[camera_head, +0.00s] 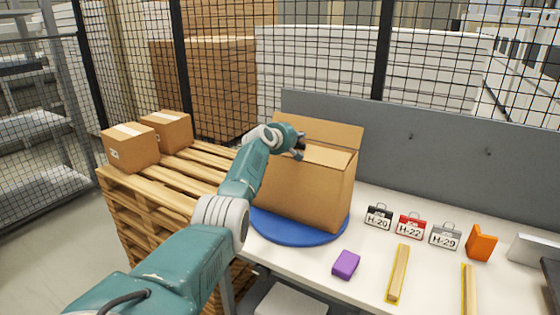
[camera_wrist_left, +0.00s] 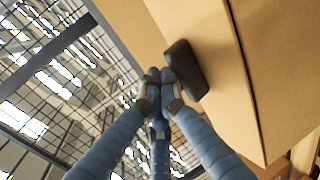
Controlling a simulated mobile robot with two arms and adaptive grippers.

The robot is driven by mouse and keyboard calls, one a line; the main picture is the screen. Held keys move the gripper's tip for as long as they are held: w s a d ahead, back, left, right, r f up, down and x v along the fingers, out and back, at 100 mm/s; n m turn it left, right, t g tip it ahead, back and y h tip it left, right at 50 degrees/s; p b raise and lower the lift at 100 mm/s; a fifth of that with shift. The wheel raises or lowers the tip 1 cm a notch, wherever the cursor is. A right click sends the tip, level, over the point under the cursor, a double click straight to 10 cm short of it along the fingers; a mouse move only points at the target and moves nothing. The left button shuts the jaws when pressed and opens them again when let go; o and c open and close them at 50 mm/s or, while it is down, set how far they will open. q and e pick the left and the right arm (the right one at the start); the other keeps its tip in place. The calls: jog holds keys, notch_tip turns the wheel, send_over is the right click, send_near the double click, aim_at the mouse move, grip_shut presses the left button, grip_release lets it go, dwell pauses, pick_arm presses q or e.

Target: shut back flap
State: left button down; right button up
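An open-topped cardboard box (camera_head: 305,195) stands on a blue round turntable (camera_head: 297,238) on the white table. Its back flap (camera_head: 335,132) stands up, tilted backward, behind the top. The near part of the top (camera_head: 325,157) looks folded flat. My left gripper (camera_head: 299,147) is at the left end of the box top, in front of the back flap. In the left wrist view its fingertips (camera_wrist_left: 158,82) are together, close to the cardboard (camera_wrist_left: 205,25), with a dark rounded piece beside them. Nothing shows held; contact is unclear. My right gripper is out of view.
A purple block (camera_head: 346,264), a yellow-edged strip (camera_head: 398,273), several numbered tags (camera_head: 410,226) and an orange piece (camera_head: 481,243) lie right of the turntable. A grey panel (camera_head: 440,150) stands behind. A pallet (camera_head: 150,190) with two cartons is at the left.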

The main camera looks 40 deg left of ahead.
pick_arm(q)
jog(key=shift+w+a+f+g+p, duration=0.15)
jog(key=shift+w+f+g+p, duration=0.2)
jog(key=shift+g, duration=0.25)
dwell(1.2)
jog(key=shift+r, duration=0.1)
dwell(1.3)
